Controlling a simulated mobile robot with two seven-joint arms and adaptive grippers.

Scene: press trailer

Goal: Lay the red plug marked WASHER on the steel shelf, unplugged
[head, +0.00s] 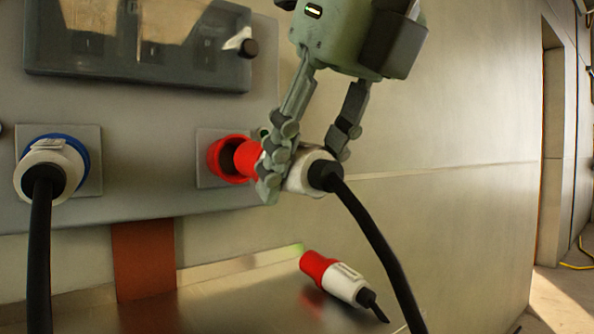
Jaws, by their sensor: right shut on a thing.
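My right gripper (305,165) comes down from the top and is shut around the white body of a red-and-white plug (298,180). Its red front (248,159) is at the mouth of the red socket (224,160), with some dark socket interior showing; I cannot tell whether it is partly inside. Its black cable hangs down to the right. A second red-and-white plug (345,283) lies on the steel shelf (235,300), apart from any socket. I cannot read WASHER on either plug. My left gripper is out of view.
A blue-and-white plug (50,168) sits in the panel (120,190) at left, its black cable hanging in front of the shelf. A dark-framed window box with a latch (240,43) is above. A brown strip (143,260) runs down to the shelf. The shelf's middle looks clear.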

